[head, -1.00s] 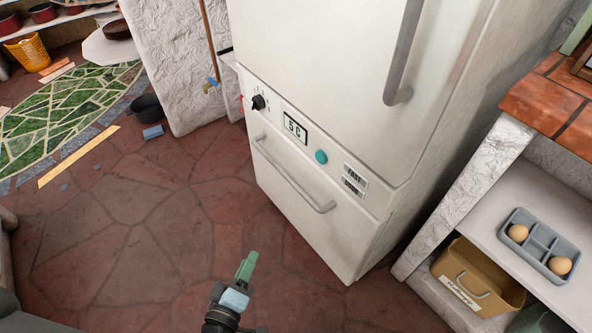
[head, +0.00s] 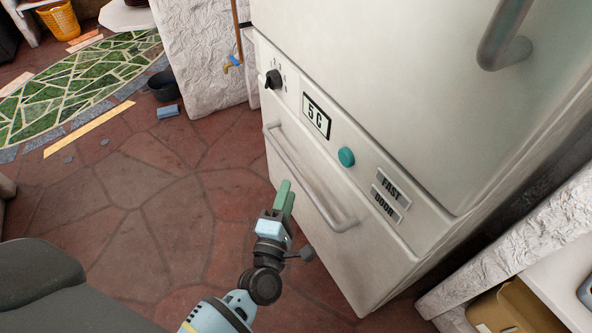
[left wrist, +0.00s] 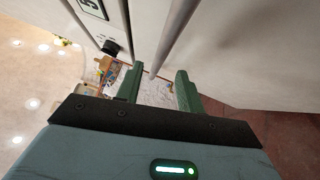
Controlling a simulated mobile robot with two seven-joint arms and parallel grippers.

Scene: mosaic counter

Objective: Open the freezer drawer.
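The white freezer drawer (head: 345,258) is the lower front of the fridge and looks shut. Its long grey bar handle (head: 308,187) slants across the drawer's upper part. My left gripper (head: 284,197) has green fingers and is just left of the handle in the head view, pointing up toward it. In the left wrist view, my left gripper (left wrist: 158,88) is open and empty, its fingers spread apart. The handle (left wrist: 172,40) runs down toward the gap between the fingertips; I cannot tell whether it is between them. My right gripper is not in view.
The upper fridge door (head: 400,90) has its own handle (head: 505,40). A black knob (head: 273,79), display (head: 316,116) and teal button (head: 346,157) sit above the drawer. A rough white counter (head: 520,240) stands close on the right. Tiled floor left of the drawer is clear.

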